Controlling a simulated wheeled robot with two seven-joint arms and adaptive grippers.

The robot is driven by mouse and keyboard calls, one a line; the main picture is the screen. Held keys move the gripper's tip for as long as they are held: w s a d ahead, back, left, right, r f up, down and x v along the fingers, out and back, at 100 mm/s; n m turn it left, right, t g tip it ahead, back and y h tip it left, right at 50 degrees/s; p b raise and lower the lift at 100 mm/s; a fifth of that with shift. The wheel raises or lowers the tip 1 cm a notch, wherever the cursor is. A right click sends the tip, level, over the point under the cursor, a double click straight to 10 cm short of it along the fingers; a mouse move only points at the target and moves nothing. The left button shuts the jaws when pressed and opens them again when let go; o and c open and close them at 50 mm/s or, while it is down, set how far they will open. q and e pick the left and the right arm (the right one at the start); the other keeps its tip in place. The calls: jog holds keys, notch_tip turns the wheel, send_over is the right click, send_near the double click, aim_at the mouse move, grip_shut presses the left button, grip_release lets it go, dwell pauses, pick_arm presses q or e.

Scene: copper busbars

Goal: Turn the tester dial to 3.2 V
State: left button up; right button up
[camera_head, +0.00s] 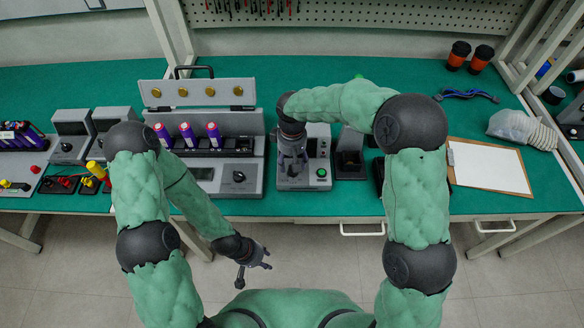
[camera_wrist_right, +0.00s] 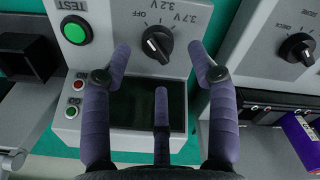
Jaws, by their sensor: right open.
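The tester (camera_head: 319,150) is a grey box on the green table, partly hidden by my right gripper (camera_head: 292,158). In the right wrist view its black dial (camera_wrist_right: 157,44) has a white mark and printed labels around it, including OFF and voltages. I cannot tell for sure which label the mark points to. My right gripper (camera_wrist_right: 159,65) is open, its purple-grey fingers spread on either side below the dial, apart from it. My left gripper (camera_head: 253,262) hangs empty and open in front of the table edge.
The tester has a green TEST button (camera_wrist_right: 75,30) and a dark display (camera_wrist_right: 147,104). To its left in the head view stands a larger grey unit (camera_head: 248,178) with purple cells (camera_head: 188,134) and its own knob (camera_head: 239,176). A clipboard (camera_head: 490,168) lies at right.

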jog(key=shift+f+b, duration=0.4)
jog(key=shift+f, duration=1.35)
jog(key=c, duration=1.1)
